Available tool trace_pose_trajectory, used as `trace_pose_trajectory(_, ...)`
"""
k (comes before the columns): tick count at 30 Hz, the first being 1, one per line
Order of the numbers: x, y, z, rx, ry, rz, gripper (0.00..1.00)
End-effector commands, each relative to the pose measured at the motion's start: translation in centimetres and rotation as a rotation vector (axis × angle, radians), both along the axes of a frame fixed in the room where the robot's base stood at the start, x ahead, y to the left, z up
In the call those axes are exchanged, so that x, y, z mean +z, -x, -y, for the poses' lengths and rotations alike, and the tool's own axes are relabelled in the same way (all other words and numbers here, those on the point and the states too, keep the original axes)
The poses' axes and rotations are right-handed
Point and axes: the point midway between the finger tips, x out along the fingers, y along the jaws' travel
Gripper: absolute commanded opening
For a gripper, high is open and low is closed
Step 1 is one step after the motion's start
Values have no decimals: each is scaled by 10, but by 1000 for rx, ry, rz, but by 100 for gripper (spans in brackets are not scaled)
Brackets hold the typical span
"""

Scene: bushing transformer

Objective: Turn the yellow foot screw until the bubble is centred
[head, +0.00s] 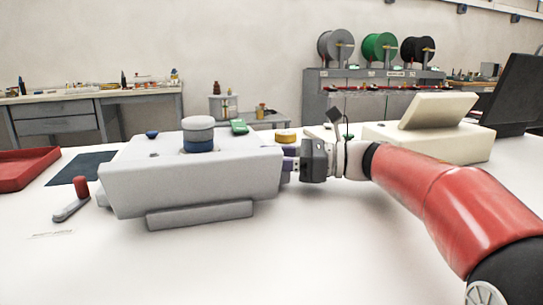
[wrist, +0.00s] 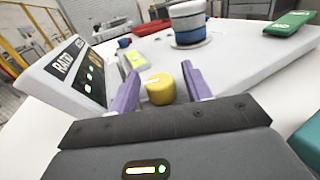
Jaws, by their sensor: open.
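The yellow foot screw (wrist: 160,89) is a short round knob with a pale mark on top. In the wrist view it stands between the two purple fingers of my gripper (wrist: 160,76), with a small gap visible on each side. In the head view the yellow screw (head: 286,135) shows at the right end of the pale grey instrument (head: 190,178), and my open gripper (head: 291,162) is beside that end. A small yellow-green patch (wrist: 134,57) lies just beyond the screw; I cannot tell whether it is the level. No bubble can be made out.
A grey and blue round stack (head: 198,135) and a green block (head: 239,127) are on the instrument. A red-handled crank (head: 81,188) and red tray (head: 25,168) are at left. A cream console (head: 430,138) is behind my arm.

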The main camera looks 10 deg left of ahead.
Motion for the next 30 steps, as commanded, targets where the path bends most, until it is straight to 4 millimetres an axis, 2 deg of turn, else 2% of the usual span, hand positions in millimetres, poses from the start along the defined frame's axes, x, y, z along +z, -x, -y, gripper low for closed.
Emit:
trace_pose_trajectory(2, 0, 0, 0, 0, 0, 0, 47)
trace_pose_trajectory(9, 0, 0, 0, 0, 0, -1, 16)
trace_pose_trajectory(12, 0, 0, 0, 0, 0, -1, 6)
trace_pose_trajectory(20, -8, 1, 0, -79, 4, 5, 6)
trace_pose_trajectory(30, -6, 2, 0, -333, 1, 4, 6)
